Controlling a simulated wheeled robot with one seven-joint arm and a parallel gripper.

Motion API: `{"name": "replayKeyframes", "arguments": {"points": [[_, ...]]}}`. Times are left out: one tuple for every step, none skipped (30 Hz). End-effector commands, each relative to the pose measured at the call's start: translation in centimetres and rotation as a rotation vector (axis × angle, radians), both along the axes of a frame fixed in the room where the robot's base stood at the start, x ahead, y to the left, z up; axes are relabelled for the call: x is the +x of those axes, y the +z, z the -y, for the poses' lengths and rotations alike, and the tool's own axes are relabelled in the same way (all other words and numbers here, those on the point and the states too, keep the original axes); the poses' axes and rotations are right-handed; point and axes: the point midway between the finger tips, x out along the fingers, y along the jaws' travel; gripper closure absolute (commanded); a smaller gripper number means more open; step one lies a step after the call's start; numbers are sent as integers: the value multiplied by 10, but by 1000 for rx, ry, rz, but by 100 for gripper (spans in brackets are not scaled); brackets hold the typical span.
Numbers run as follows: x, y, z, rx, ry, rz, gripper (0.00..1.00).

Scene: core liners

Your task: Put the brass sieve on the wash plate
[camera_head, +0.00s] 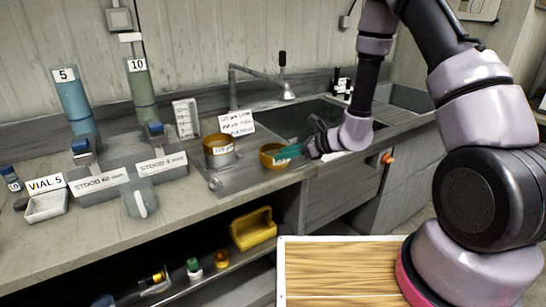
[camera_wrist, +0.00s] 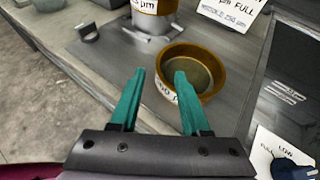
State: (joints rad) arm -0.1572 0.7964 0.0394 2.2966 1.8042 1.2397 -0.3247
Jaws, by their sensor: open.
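A brass sieve (camera_head: 270,162) with a white label, partly readable as "0 µm", sits on the grey counter by the sink. It shows as an open round pan in the wrist view (camera_wrist: 206,74). My gripper (camera_head: 289,152) is open at its right side in the head view. In the wrist view my gripper (camera_wrist: 158,75) has its right green fingertip over the sieve's opening and its left one outside the near rim; contact cannot be told. A taller brass sieve (camera_head: 219,160), labelled "125 µm", stands on a grey metal plate (camera_head: 232,184), probably the wash plate.
A sign card (camera_head: 237,124) stands behind the sieves. The sink (camera_head: 300,116) and faucet (camera_head: 262,76) are behind my gripper. A clear jug (camera_head: 141,198), a white tray (camera_head: 47,206) and blue and green tubes (camera_head: 140,88) stand left.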

Motion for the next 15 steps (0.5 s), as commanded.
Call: {"name": "replayKeyframes", "arguments": {"points": [[-3,6,10,-1,-3,1,54],[-5,8,15,-1,-3,1,54],[-8,12,21,-1,-1,2,54],[-10,14,25,0,-2,1,54],[-11,16,29,0,-2,0,54],[-13,18,33,0,-1,0,54],[-14,20,36,1,-2,1,54],[-15,21,39,1,-2,1,54],[-17,23,41,0,-1,0,54],[-18,23,43,0,0,0,54],[-19,24,44,0,0,0,54],[-19,24,45,0,0,0,54],[-19,25,45,0,0,0,54],[-20,25,45,0,1,0,54],[-20,27,45,-1,5,4,54]]}}
